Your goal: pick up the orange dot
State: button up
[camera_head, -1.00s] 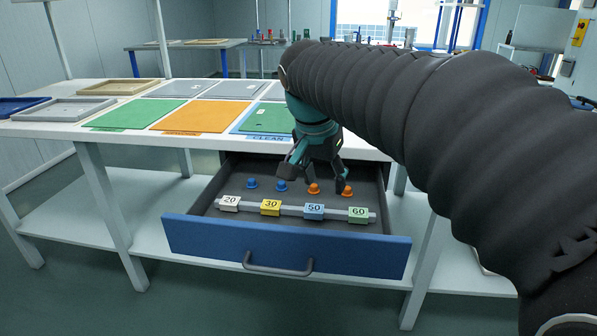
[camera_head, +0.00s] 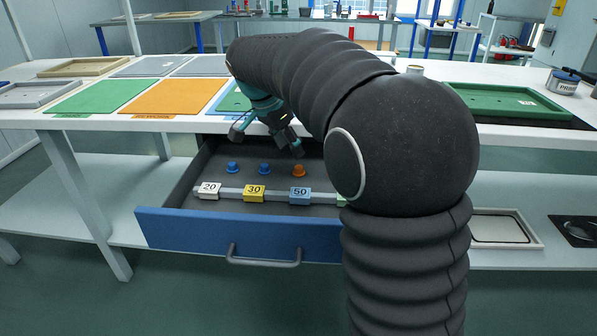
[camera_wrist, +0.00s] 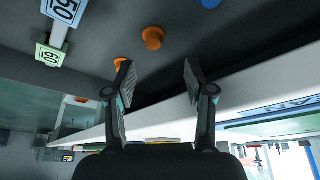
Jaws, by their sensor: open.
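An orange dot (camera_head: 299,171), a small knob-like piece, sits on the floor of the open drawer (camera_head: 240,232) in the head view. In the wrist view, one orange dot (camera_wrist: 153,37) shows between and beyond the fingertips. A second orange dot (camera_wrist: 120,63) is partly hidden behind the left finger; in the head view my arm blocks that area. My gripper (camera_head: 268,140) is open with nothing between its fingers, above the back of the drawer. It also shows in the wrist view (camera_wrist: 160,76), its fingers spread apart.
Two blue dots (camera_head: 233,167) (camera_head: 264,169) stand left of the orange one. A rail with tags 20 (camera_head: 209,190), 30 (camera_head: 254,193) and 50 (camera_head: 300,196) crosses the drawer in front. The white tabletop edge (camera_head: 100,123) lies close behind and above the drawer.

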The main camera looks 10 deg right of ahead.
aim_at(298, 167)
jog(key=x, duration=0.3)
jog(key=s+x, duration=0.1)
jog(key=x, duration=0.1)
jog(key=shift+f, duration=0.1)
jog(key=shift+w+d+f, duration=0.15)
jog(key=shift+d+f, duration=0.1)
jog(key=shift+f, duration=0.3)
jog(key=c, duration=0.8)
